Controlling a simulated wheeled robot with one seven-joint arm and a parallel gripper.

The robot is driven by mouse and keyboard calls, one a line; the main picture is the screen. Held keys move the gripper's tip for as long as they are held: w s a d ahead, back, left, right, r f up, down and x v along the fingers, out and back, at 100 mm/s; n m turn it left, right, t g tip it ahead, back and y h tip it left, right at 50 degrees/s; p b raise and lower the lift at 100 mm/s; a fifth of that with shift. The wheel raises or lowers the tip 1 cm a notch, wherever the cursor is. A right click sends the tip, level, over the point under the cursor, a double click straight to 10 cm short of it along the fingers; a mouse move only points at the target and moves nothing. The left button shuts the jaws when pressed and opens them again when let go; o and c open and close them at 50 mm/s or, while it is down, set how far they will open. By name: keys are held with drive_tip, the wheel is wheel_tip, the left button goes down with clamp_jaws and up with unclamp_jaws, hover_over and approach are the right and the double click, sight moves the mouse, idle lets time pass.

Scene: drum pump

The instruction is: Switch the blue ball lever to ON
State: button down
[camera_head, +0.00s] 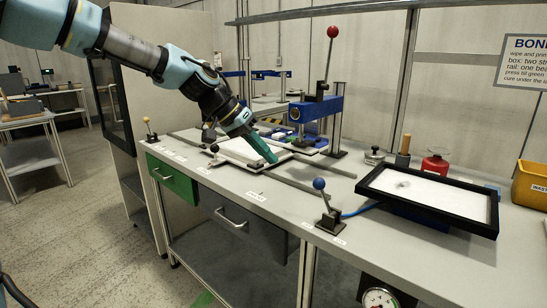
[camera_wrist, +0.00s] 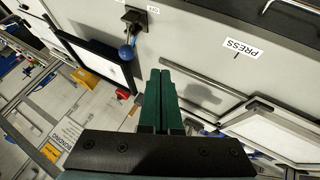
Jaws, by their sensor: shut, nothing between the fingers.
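The blue ball lever (camera_head: 319,184) stands on a small dark base (camera_head: 331,224) near the front edge of the bench. Its rod leans to the left in the head view. Small labels lie on either side of the base, too small to read surely. In the wrist view the blue ball (camera_wrist: 126,52) is left of my fingertips, with the base (camera_wrist: 135,18) above it. My gripper (camera_head: 272,161) has green fingers, shut and empty, to the left of the lever and apart from it. The fingers also show in the wrist view (camera_wrist: 160,72).
A black-framed tray (camera_head: 447,222) is right of the lever, with a blue hose between. A blue press (camera_head: 316,108) with a red ball lever (camera_head: 333,32) stands behind. A red can (camera_head: 435,164) stands at the back.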

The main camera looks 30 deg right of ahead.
sight(324, 196)
drive_tip(key=s+d+f+p, duration=0.1)
drive_tip(key=s+d+f, duration=0.4)
drive_tip(key=d, duration=0.1)
drive_tip(key=shift+s+f+p, duration=0.15)
drive_tip(key=shift+s+p, duration=0.2)
drive_tip(key=shift+p, duration=0.05)
drive_tip(key=shift+s+d, duration=0.1)
drive_tip(key=shift+d, duration=0.05)
